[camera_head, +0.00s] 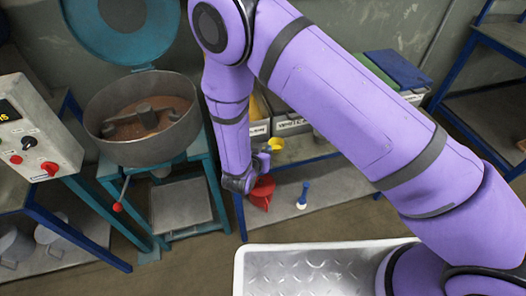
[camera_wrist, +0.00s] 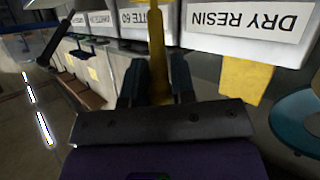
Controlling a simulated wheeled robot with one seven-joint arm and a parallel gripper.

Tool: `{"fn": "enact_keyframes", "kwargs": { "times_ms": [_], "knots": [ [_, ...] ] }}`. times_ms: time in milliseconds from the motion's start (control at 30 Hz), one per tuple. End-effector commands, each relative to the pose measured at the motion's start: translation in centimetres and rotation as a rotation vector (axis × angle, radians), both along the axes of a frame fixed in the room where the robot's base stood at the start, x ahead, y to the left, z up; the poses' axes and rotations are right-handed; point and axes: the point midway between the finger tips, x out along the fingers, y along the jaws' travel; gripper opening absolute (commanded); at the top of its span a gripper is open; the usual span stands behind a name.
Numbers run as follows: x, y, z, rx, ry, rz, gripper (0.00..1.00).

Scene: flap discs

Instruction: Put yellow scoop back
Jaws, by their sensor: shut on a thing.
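The yellow scoop shows in the head view (camera_head: 277,143) as a small yellow cup just right of my gripper (camera_head: 264,160), in front of the labelled bins. In the wrist view its yellow handle (camera_wrist: 157,45) runs up between the two dark fingers of my gripper (camera_wrist: 157,85). My gripper is shut on this handle. The scoop's cup cannot be made out clearly in the wrist view. In the head view, a red scoop (camera_head: 262,192) shows just below my gripper, and a blue scoop (camera_head: 303,196) stands to its right on the shelf.
Bins with white labels stand close behind my gripper; one reads DRY RESIN (camera_wrist: 243,20). A mixing pan (camera_head: 143,118) with a raised teal lid stands left of my arm. A grey tray (camera_head: 240,262) is at the front. A blue-framed rack stands at the right.

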Motion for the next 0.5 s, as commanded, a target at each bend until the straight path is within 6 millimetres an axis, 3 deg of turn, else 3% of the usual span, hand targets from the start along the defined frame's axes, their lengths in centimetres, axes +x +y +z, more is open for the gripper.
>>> {"fn": "enact_keyframes", "kwargs": {
  "times_ms": [400,433,500],
  "knots": [
    [0.02,0.01,-0.80,0.001,-0.001,0.000,0.00],
    [0.01,0.01,-0.83,0.001,-0.001,0.000,0.26],
    [0.02,0.01,-0.79,0.001,-0.002,-0.001,0.42]
  ]
}}
